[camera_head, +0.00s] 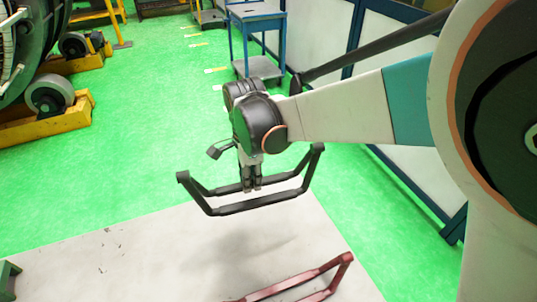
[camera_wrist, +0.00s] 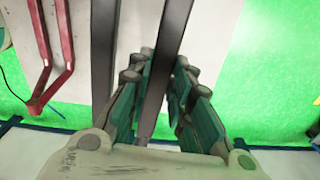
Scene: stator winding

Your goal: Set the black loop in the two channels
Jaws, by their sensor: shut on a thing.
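The black loop (camera_head: 226,209) is a long, angular closed frame with upturned ends. My gripper (camera_head: 251,186) is shut on one long side of it and holds it in the air above the pale table. In the wrist view, one dark bar (camera_wrist: 160,75) runs between the fingers of my gripper (camera_wrist: 161,72), and the other bar (camera_wrist: 103,60) runs free to the left. A large dark ring-shaped machine, likely the stator (camera_head: 12,45), is cut off at the upper left. I cannot make out its two channels.
A red loop (camera_head: 315,275) lies on the pale table (camera_head: 150,245); it also shows in the wrist view (camera_wrist: 60,75). Yellow supports with rollers (camera_head: 45,122) stand under the machine. A blue trolley (camera_head: 256,40) stands behind. Green floor (camera_head: 150,80) between is clear.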

